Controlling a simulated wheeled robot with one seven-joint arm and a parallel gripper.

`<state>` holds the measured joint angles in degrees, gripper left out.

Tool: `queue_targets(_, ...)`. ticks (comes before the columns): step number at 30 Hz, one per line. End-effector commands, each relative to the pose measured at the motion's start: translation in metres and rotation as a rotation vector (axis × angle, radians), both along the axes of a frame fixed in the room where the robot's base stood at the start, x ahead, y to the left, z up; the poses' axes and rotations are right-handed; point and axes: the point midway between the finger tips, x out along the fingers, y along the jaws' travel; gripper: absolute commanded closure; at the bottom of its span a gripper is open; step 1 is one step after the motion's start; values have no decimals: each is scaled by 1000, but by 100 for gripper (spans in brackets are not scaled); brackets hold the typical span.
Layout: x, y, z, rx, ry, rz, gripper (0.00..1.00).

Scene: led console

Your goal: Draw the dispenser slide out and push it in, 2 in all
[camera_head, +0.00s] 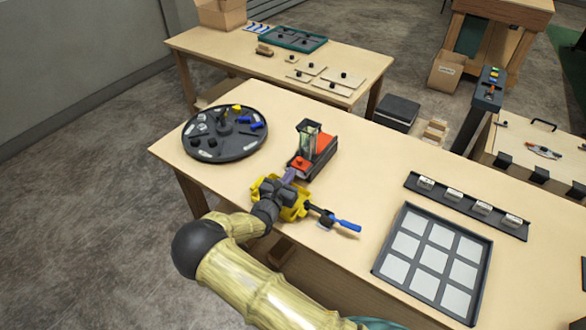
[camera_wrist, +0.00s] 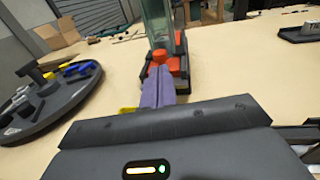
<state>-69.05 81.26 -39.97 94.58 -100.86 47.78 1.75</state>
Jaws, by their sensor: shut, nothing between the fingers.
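The dispenser (camera_head: 322,158) stands on the near table, with a dark base, a red slide (camera_head: 300,164) at its near end and a clear upright tube (camera_head: 308,138). In the wrist view the tube (camera_wrist: 157,25) rises behind the red slide's knob (camera_wrist: 160,57). My gripper (camera_head: 290,175) is at the near end of the dispenser and points at the red slide. Its purple fingers (camera_wrist: 158,85) are shut together with nothing between them. The fingertips are at or very close to the red part; I cannot tell whether they touch it.
A round dark tray (camera_head: 226,150) with small blue, yellow and grey parts stands left of the dispenser. A blue-handled tool (camera_head: 345,224) lies right of my gripper. A panel of pale squares (camera_head: 405,243) and a dark rail (camera_head: 455,207) lie farther right. Table between is bare.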

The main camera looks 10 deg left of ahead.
Motion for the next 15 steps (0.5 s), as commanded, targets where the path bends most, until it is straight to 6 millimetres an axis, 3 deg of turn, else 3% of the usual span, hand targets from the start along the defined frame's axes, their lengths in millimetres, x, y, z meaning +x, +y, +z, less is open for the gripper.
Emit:
queue_targets(9, -65, 20, -2, 2, 4, 3, 100)
queue_targets(15, -90, 26, 1, 1, 4, 2, 100)
